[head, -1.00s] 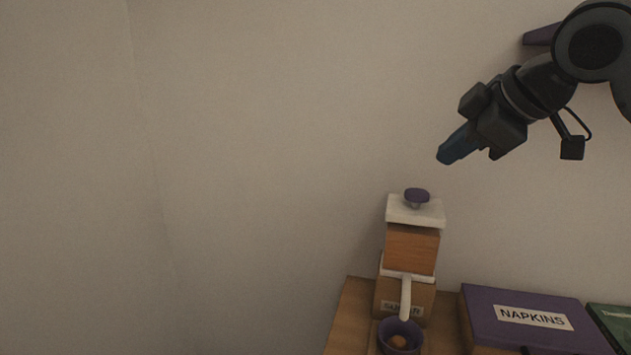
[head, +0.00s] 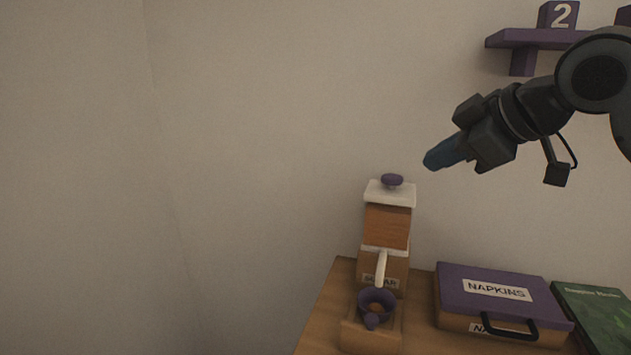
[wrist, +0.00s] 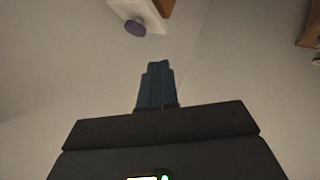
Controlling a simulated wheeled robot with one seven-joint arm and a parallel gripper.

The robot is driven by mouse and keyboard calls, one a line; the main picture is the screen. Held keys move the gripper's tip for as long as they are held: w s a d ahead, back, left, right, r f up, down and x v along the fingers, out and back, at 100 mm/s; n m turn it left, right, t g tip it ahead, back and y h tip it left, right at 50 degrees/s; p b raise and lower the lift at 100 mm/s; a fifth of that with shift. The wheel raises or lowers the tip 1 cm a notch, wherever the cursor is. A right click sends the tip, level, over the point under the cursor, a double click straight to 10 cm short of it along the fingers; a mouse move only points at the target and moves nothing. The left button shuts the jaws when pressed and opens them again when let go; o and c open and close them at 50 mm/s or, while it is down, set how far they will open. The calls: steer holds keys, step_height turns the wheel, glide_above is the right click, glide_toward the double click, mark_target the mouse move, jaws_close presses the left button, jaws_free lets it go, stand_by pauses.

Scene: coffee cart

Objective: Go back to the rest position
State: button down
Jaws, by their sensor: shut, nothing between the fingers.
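My gripper (head: 433,160) is at the upper right of the head view, with its blue fingers pointing down and left. The fingers are together and empty; the wrist view shows them closed (wrist: 157,85) too. The gripper is in the air, up and to the right of the knob-topped dispenser, and apart from it.
A wooden dispenser (head: 387,226) with a white lid and purple knob stands on the wooden cart top (head: 320,318), a purple cup (head: 375,301) before it. A purple napkins case (head: 497,290) and a green book (head: 597,318) lie right. A purple shelf (head: 520,38) is on the wall.

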steer(key=s+a+f+m+t+y, duration=0.3)
steer(key=a+f+m+t+y, duration=0.25)
steer(key=a, duration=0.35)
steer(key=s+d+f+m+t+h, duration=0.3)
steer(key=s+f+m+h, duration=0.55)
steer(key=s+f, duration=0.75)
steer(key=s+d+f+m+g+h, duration=0.15)
steer(key=s+f, duration=0.25)
steer(key=s, duration=0.4)
steer(key=s+d+f+m+h, duration=0.1)
steer(key=s+d+f, duration=0.25)
steer(key=s, duration=0.55)
steer(key=s+d+n, duration=0.1)
steer(key=s+d, duration=0.1)
steer(key=s, duration=0.4)
steer(key=s+d+r+n+g, duration=0.1)
steer(key=s+d+n, duration=0.1)
steer(key=s, duration=0.5)
steer(key=shift+s+r, duration=0.15)
steer(key=shift+r, duration=0.15)
